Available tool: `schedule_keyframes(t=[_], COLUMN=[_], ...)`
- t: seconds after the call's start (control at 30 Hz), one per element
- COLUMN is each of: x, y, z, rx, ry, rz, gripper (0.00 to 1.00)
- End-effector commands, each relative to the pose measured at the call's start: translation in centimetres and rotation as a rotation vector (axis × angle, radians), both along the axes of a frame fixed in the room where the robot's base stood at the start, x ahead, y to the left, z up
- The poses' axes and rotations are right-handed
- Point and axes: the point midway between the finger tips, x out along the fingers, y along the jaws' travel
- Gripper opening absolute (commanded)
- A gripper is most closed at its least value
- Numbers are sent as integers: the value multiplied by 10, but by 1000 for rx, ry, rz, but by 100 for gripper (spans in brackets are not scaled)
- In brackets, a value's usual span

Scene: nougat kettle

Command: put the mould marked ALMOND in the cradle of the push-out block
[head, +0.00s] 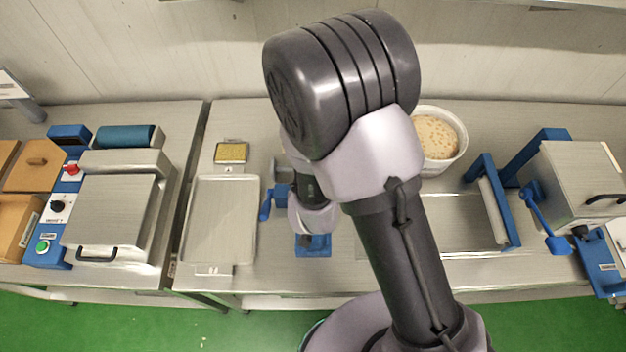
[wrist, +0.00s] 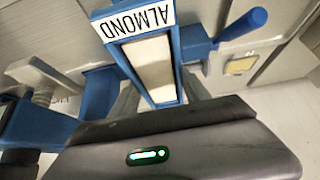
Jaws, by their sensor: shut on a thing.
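The mould marked ALMOND (wrist: 150,65) shows in the wrist view as a narrow blue frame with a pale filling and a white label at its top end. My gripper (head: 311,222) is shut on it; my gripper's dark housing hides the jaws in the wrist view. The push-out block shows as blue parts on both sides of the mould, with a blue lever (wrist: 242,24) at the right; the lever (head: 267,205) also shows in the head view. My arm hides much of the block in the head view. I cannot tell whether the mould rests in the cradle.
A metal tray (head: 220,220) lies left of the block, with a small gold-coloured tray (head: 231,152) behind it. A white tub of nougat (head: 437,138) stands behind my arm. A blue-framed roller device (head: 494,205) is at the right, and a machine (head: 108,208) at the left.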

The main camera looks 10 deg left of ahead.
Motion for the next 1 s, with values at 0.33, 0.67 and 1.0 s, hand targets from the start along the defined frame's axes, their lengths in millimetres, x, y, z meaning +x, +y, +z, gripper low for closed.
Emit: schedule_keyframes(t=[0.33,0.67,1.0], x=[0,0,0], y=[0,0,0], z=[-39,-86,-86], rx=[1,1,0], ry=[0,-1,-1], rz=[1,1,0], gripper=[0,0,0])
